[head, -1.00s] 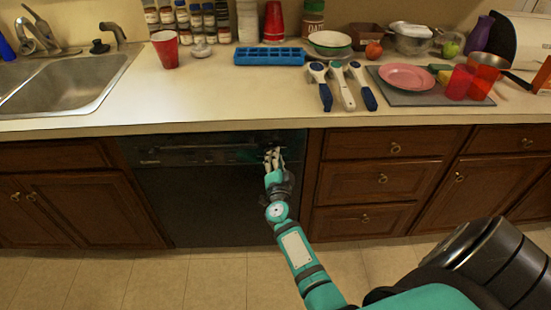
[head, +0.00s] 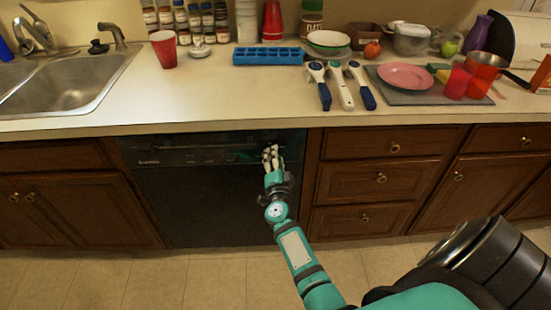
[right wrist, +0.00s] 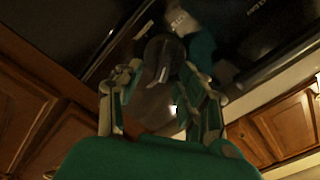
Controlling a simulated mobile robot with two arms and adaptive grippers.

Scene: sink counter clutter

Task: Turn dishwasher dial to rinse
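The dishwasher (head: 205,205) is a dark front panel under the counter, left of the drawers. Its control strip (head: 180,150) runs along the top. My right gripper (head: 270,156) is at the right end of that strip, reaching up from below. In the right wrist view a dark round dial (right wrist: 158,62) with a pale mark lies between the two fingers of my right gripper (right wrist: 163,75). The fingertips are apart, one on each side of the dial; whether they press on it cannot be told. In the head view the gripper hides the dial. My left gripper is out of view.
The counter edge (head: 200,125) overhangs the strip just above my right gripper. Wooden drawers (head: 365,183) stand close on the right, a cabinet (head: 80,210) on the left. A blue tray (head: 268,56), scoop-like tools (head: 342,88) and a red cup (head: 165,55) are on the counter.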

